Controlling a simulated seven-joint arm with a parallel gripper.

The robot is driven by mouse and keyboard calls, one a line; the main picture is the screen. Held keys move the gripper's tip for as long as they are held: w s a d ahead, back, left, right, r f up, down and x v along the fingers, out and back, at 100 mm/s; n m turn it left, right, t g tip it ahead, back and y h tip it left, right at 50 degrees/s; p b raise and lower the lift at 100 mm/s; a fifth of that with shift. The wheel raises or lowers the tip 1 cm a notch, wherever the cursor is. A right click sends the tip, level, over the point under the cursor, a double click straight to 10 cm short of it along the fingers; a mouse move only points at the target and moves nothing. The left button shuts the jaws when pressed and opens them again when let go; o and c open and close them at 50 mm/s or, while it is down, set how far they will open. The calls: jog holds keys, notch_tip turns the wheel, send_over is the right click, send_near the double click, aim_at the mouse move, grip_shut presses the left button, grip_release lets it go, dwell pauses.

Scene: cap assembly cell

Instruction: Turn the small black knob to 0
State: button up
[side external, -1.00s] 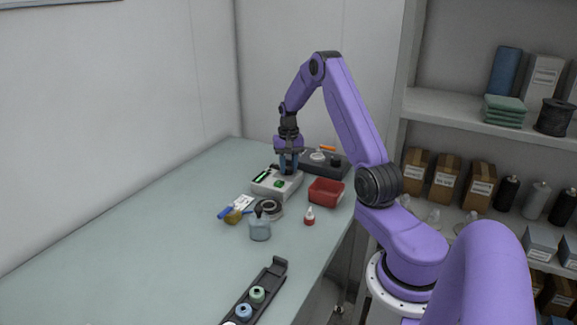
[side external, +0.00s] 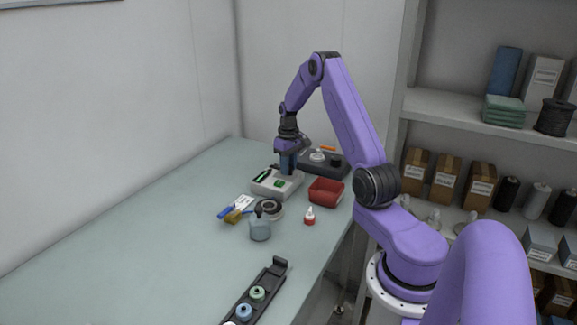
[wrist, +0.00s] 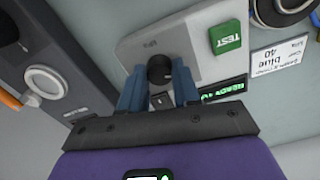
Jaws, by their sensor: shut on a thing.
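The small black knob (wrist: 160,70) sits on top of a light grey device (wrist: 137,45), which also shows in the side view (side external: 268,187). My gripper (wrist: 158,80) is shut on the knob, with one blue finger on each side of it. In the side view my gripper (side external: 287,165) points down at the back of the device and hides the knob. The device has a green TEST button (wrist: 226,37) and a lit green display (wrist: 222,89). I cannot read the knob's setting.
A dark grey unit (side external: 334,166) with a white round part stands behind the device. A red bin (side external: 326,191) is to the right. The table's left side is clear.

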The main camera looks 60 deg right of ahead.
jog(key=shift+r, duration=0.1)
dwell(0.3)
jog(key=o, duration=1.1)
jog(key=shift+c, duration=0.2)
notch_tip(320, 180, up, 17)
jog(key=shift+r, duration=0.2)
